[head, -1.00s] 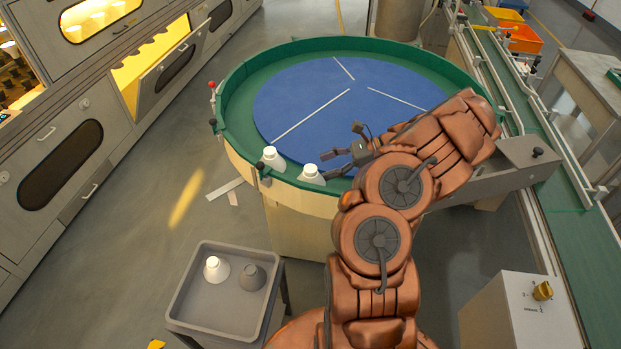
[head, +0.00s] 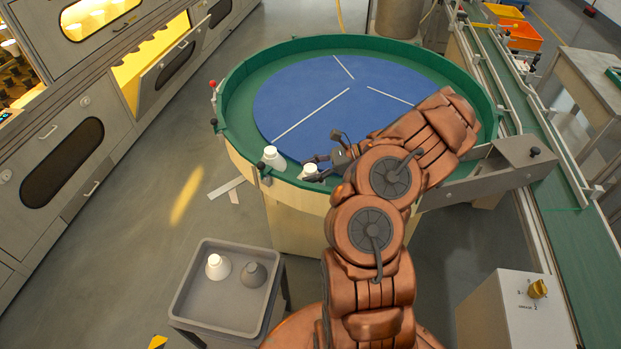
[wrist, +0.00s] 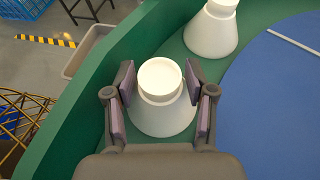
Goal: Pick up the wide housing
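Two white cone-shaped housings stand upright on the green outer ring of the round table. One housing (wrist: 160,112) is between the fingers of my gripper (wrist: 160,80) in the wrist view; it is the right one (head: 310,170) in the head view. The other housing (wrist: 211,32) stands just beyond, and is on the left (head: 273,158) in the head view. I cannot tell which one is the wide housing. My gripper (head: 322,166) is open around the near housing, with a finger on each side and small gaps showing.
A blue disc (head: 300,95) fills the table's middle, inside a raised green rim (head: 225,90). A grey tray (head: 192,285) at lower left holds a white housing (head: 217,266) and a grey one (head: 253,274). A conveyor (head: 580,240) runs along the right.

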